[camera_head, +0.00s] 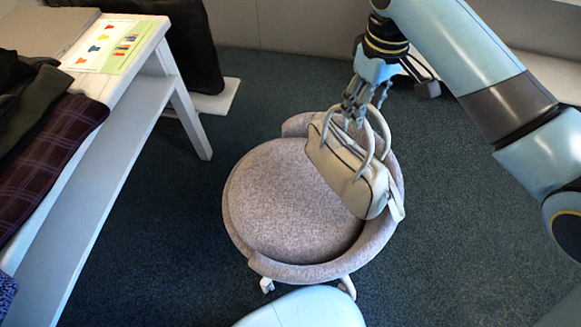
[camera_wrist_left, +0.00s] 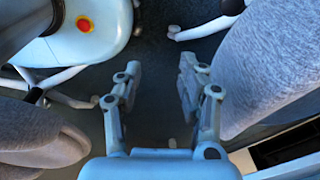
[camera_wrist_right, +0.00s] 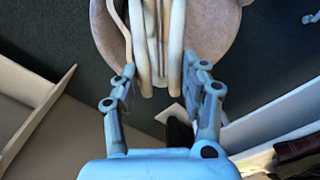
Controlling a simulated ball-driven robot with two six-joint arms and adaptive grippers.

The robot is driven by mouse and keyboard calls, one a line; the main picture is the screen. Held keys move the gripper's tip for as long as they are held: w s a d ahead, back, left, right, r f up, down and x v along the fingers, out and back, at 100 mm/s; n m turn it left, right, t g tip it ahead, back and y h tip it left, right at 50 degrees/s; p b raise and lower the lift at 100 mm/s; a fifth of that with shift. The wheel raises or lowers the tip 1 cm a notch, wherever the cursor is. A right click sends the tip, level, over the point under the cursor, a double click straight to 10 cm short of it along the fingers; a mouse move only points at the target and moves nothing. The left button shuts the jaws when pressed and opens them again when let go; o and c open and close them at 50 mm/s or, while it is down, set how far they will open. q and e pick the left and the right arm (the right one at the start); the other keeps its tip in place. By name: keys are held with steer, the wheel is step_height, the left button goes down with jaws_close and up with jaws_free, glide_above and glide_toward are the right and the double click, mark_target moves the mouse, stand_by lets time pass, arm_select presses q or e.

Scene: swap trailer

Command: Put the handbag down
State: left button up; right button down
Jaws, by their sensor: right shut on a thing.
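The cream handbag (camera_head: 345,172) with dark piping and two looped handles hangs tilted over the right part of the round grey-pink chair (camera_head: 285,205) in the head view. I cannot tell whether it touches the chair. My right gripper (camera_head: 355,108) is shut on the handbag at its handles, above the bag. In the right wrist view the handbag's pale handles (camera_wrist_right: 145,50) run up between the fingers (camera_wrist_right: 165,95), with the chair seat behind. My left gripper (camera_wrist_left: 155,90) shows only in its own wrist view, open and empty, its fingers apart over dark floor.
A white table (camera_head: 145,60) with a coloured card (camera_head: 115,45) and dark folded clothes (camera_head: 50,140) stands at the left. Dark carpet (camera_head: 470,230) lies clear to the right of the chair. Grey upholstered shapes flank my left gripper in its wrist view.

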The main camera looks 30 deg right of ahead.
arm_select(q)
steer(key=shift+w+f+b, duration=0.25)
steer(key=shift+f+b, duration=0.35)
steer(key=shift+f, duration=0.05)
steer(key=shift+w+f+b, duration=0.25)
steer(key=shift+f+b, duration=0.35)
steer(key=shift+f, duration=0.05)
arm_select(e)
steer(key=w+a+f, duration=0.8)
steer(key=a+f, duration=0.1)
steer(key=f, duration=0.2)
steer(key=shift+a+f, duration=0.15)
steer(key=shift+f, duration=0.2)
steer(key=c, duration=0.7)
jaws_free()
steer(key=shift+s, duration=0.15)
steer(key=shift+o, duration=0.2)
arm_select(q)
step_height(320, 180, up, 2)
steer(key=shift+r+p, duration=0.1)
steer(key=shift+p, duration=0.95)
arm_select(e)
step_height(320, 180, up, 12)
